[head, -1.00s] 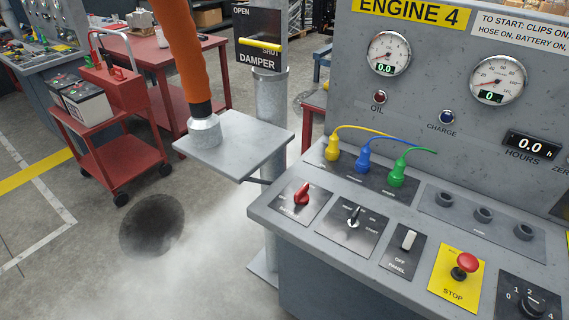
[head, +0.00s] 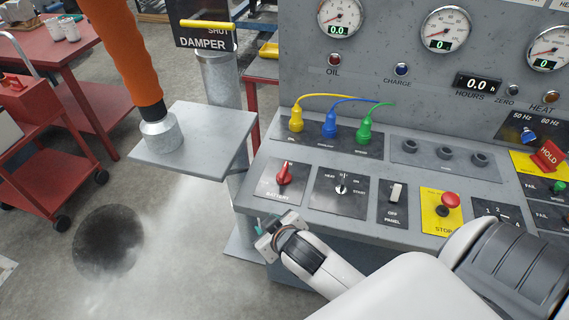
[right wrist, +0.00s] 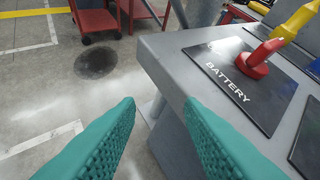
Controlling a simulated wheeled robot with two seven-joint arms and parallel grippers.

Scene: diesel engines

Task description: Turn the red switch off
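The red switch (head: 284,173) is a red rotary handle on the black BATTERY plate (head: 266,187), at the left end of the grey console's sloped top. In the right wrist view the red switch (right wrist: 258,58) and its BATTERY plate (right wrist: 230,85) lie at upper right, beyond the right finger. My right gripper (head: 265,232) is just in front of the console's front left edge, below the plate and apart from the switch. Its teal fingers (right wrist: 159,102) are open with nothing between them. My left gripper is not in view.
Beside the plate are a key switch (head: 342,188), a white panel switch (head: 395,193) and a red stop button (head: 449,201). Yellow, blue and green plugs with cables stand behind. An orange hose (head: 118,45) meets a grey stand (head: 195,145) on the left.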

